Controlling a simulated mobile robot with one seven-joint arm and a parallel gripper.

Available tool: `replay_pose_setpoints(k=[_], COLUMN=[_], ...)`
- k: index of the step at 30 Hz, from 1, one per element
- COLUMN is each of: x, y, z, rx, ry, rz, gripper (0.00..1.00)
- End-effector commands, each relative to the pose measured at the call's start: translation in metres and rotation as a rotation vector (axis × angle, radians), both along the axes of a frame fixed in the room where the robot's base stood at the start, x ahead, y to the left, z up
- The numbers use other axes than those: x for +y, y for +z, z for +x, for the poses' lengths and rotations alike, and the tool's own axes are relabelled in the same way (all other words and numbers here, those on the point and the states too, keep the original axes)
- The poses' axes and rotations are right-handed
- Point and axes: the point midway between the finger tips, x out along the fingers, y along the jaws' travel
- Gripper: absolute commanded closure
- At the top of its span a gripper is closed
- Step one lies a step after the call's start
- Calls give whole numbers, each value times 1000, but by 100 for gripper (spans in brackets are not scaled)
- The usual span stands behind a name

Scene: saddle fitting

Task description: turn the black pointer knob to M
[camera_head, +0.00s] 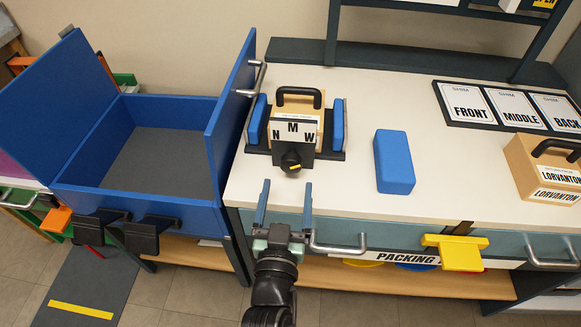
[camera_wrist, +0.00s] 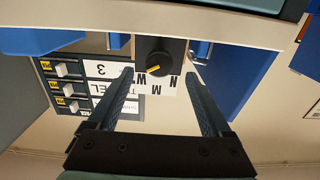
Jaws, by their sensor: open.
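The black pointer knob (camera_head: 291,162) sits on the front of a wooden block fixture (camera_head: 298,103), below a white plate (camera_head: 296,131) lettered N, M and W. Its yellow mark lies to the right in the head view, toward the W side rather than at M. In the wrist view the knob (camera_wrist: 158,60) shows between the fingers, with its yellow mark toward W and the letters upside down. My gripper (camera_head: 287,188) is open and empty. In the head view its fingers are short of the knob, near the counter's front edge, apart from it.
Blue pads (camera_head: 338,122) flank the fixture. A blue block (camera_head: 394,161) and a labelled wooden block (camera_head: 545,165) stand to the right. An open blue bin (camera_head: 215,130) is at left. Drawer handles (camera_head: 338,246) and a yellow bracket (camera_head: 456,252) stick out below the counter.

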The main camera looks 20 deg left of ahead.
Motion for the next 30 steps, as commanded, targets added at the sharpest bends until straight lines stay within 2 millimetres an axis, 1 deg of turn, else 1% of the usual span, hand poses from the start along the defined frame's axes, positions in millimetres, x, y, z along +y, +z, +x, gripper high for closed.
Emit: replay_pose_setpoints(k=[1,3,6,10,15,23,26,30], x=[3,6,10,13,15,15,15,15], y=[2,2,1,1,1,0,0,0], z=[10,21,35,48,55,56,56,55], rx=[-3,-3,-1,-1,0,0,0,0], ry=[0,0,-1,-1,-1,-1,-1,-1], rz=[0,0,0,0,0,0,0,0], gripper=[17,17,17,17,17,17,33,58])
